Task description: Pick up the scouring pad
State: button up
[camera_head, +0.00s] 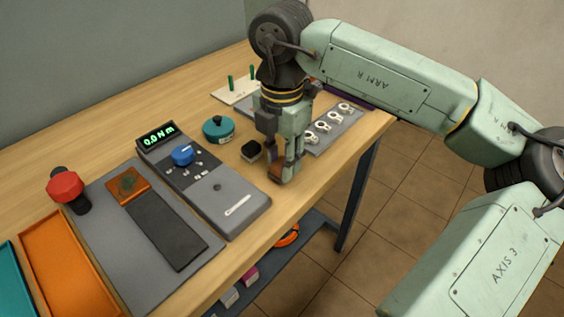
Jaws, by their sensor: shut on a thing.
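My gripper (286,168) points down near the table's front edge, just right of the grey meter box. It is shut on a small brown piece (290,164), which I take to be the scouring pad.
The meter box (236,201) has a blue knob. A small black block (251,150) and a teal round container (218,128) stand left of my gripper. A grey plate with several metal rings (338,127) lies behind it.

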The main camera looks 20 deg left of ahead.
jog(key=shift+r, duration=0.4)
notch_tip(320, 180, up, 2)
jog(key=shift+s+d+r+b, duration=0.1)
jog(key=shift+s+b, duration=0.05)
jog(key=shift+b, duration=0.5)
jog(key=s+d+r+b, duration=0.1)
jog(key=s+d+b, duration=0.2)
jog(key=s, duration=1.1)
jog(key=d, duration=0.2)
jog(key=shift+s+d+r, duration=0.2)
jog(key=shift+s+d, duration=0.1)
jog(key=shift+s, duration=0.05)
jog(key=o, duration=0.5)
jog(key=c, duration=0.5)
